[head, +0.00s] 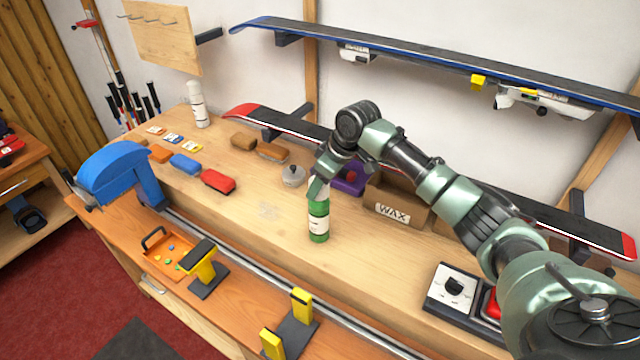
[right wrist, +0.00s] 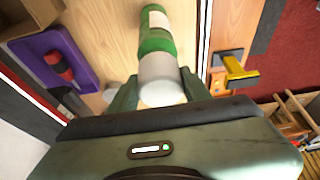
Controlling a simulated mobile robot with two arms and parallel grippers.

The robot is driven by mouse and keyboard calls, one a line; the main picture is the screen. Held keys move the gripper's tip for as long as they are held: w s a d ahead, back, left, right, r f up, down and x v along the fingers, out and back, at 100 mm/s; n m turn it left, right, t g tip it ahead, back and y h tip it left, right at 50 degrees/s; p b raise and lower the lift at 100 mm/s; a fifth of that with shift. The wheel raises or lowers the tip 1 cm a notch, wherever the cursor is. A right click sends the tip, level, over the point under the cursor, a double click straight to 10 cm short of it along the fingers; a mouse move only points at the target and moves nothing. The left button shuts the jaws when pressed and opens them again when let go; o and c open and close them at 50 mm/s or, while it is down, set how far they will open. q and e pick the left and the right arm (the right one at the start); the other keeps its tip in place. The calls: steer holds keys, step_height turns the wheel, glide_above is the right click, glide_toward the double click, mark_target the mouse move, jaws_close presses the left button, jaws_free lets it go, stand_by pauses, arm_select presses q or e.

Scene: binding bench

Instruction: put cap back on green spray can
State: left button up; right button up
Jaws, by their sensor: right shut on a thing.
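The green spray can (head: 319,232) stands upright on the wooden bench, with a white label around its middle. My right gripper (head: 318,188) is directly above it, pointing down at its top. In the right wrist view, the gripper is shut on a pale grey-white cap (right wrist: 160,76), which lines up with the top of the green can (right wrist: 155,38). The cap overlaps the can there; I cannot tell whether it is seated or just above. My left gripper is not in view.
A wax box (head: 397,207) and a purple tray (head: 349,184) lie close behind the can. A grey round-lidded item (head: 293,176), brushes and a white bottle (head: 198,105) stand further left. A control box (head: 455,288) is at right. Bench beside the can is clear.

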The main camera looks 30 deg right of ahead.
steer(key=shift+f, duration=0.5)
stand_by(0.8)
steer(key=o, duration=1.3)
steer(key=shift+r, duration=3)
jaws_close()
